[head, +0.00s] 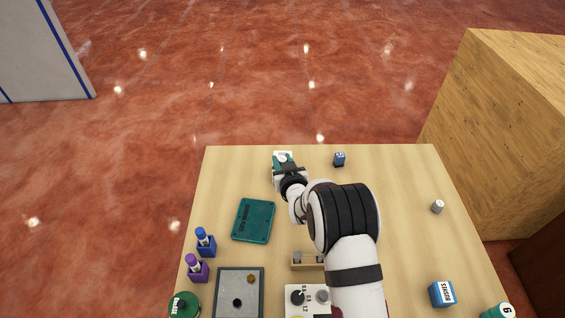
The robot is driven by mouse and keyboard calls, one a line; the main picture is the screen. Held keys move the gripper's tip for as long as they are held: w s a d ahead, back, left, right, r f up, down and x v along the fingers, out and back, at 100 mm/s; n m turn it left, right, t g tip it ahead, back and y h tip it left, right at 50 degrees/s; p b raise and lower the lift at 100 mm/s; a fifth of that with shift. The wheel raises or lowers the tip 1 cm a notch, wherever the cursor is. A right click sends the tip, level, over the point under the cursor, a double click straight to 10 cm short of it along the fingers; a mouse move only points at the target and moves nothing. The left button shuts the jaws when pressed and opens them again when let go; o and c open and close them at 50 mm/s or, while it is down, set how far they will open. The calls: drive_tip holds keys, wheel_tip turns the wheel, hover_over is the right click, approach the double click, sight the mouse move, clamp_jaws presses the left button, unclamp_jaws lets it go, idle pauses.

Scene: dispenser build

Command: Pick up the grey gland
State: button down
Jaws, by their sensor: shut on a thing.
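My gripper (283,160) is over the far edge of the table, left of its middle, at the end of my outstretched arm. It is shut on a small pale thing, mostly hidden by the gripper; I cannot tell whether this is the grey gland. A small grey cylinder stands alone on the right side of the table (437,207), well apart from my gripper. Another small grey piece (297,257) sits at the left end of a low wooden holder (309,267), partly hidden by my arm.
A teal tray (253,220), blue bottle (206,243), purple bottle (197,268) and grey-lined tray (240,292) are at left. A blue box (442,294) is front right. The table's right middle is mostly clear.

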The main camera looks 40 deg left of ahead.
drive_tip(key=shift+r, duration=0.4)
drive_tip(key=r, duration=0.2)
drive_tip(key=d+r, duration=0.1)
drive_tip(key=r, duration=0.1)
drive_tip(key=shift+w, duration=0.25)
drive_tip(key=w+d+r, duration=0.6)
drive_tip(key=d, duration=0.2)
drive_tip(key=s+a+f, duration=0.1)
drive_tip(key=a+f, duration=0.1)
drive_tip(key=a, duration=0.1)
drive_tip(key=s+a+f, duration=0.1)
drive_tip(key=a+f, duration=0.1)
drive_tip(key=a, duration=0.2)
drive_tip(key=s+a+f, duration=0.2)
drive_tip(key=a, duration=0.1)
drive_tip(key=shift+a, duration=0.2)
drive_tip(key=shift+s+a+f, duration=0.1)
drive_tip(key=shift+a+f, duration=0.1)
drive_tip(key=shift+f, duration=0.95)
drive_tip(key=shift+s+a+f, duration=0.1)
drive_tip(key=shift+a+f, duration=0.05)
drive_tip(key=shift+f, duration=1)
